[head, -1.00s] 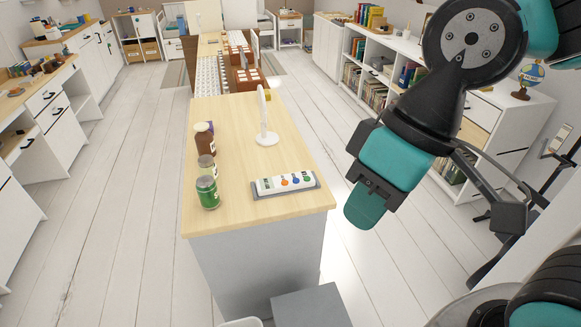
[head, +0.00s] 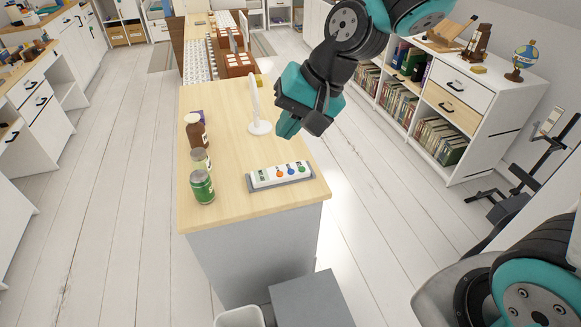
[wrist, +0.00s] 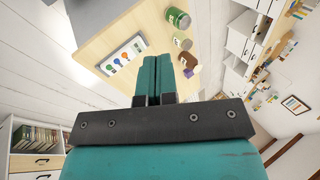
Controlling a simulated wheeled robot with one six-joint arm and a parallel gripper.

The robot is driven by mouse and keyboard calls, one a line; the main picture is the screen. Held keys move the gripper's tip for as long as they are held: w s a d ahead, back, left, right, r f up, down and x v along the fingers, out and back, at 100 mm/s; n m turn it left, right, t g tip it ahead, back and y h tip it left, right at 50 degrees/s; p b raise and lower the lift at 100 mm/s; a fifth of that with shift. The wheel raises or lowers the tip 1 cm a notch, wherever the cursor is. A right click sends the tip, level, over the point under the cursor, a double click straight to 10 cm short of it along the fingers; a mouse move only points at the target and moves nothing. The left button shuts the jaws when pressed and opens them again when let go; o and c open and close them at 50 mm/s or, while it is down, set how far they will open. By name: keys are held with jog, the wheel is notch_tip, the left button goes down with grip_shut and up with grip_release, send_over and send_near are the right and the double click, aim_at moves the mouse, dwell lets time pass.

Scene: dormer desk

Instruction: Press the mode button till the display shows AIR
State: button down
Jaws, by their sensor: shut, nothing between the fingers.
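A white control panel (head: 281,174) with a row of coloured round buttons lies in a grey tray near the front edge of the wooden desk top (head: 228,199). A dark display area seems to be at its left end, but its text is too small to read. The panel also shows in the wrist view (wrist: 122,55). My gripper (head: 286,128) is above the right side of the desk, behind the panel and apart from it. In the wrist view its two teal fingers (wrist: 152,80) are together with nothing between them.
A green can (head: 202,187), a second jar (head: 200,160) and a brown bottle (head: 196,132) stand along the desk's left side. A white stand (head: 259,127) rises near my gripper. The desk between the jars and panel is clear.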

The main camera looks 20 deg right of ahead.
jog(key=w+d+f+m+t+p, duration=0.2)
jog(key=w+f+m, duration=0.7)
jog(key=w, duration=0.5)
jog(key=m+t+p, duration=0.1)
jog(key=m+t, duration=0.2)
jog(key=m, duration=0.5)
send_over(291, 172)
notch_tip(291, 172, down, 11)
jog(key=shift+r, duration=0.2)
jog(key=shift+f, duration=0.15)
jog(key=shift+n, duration=0.3)
notch_tip(291, 172, down, 8)
jog(key=b, duration=0.6)
jog(key=shift+f, duration=0.25)
jog(key=shift+f+b, duration=0.35)
jog(key=shift+f, duration=0.05)
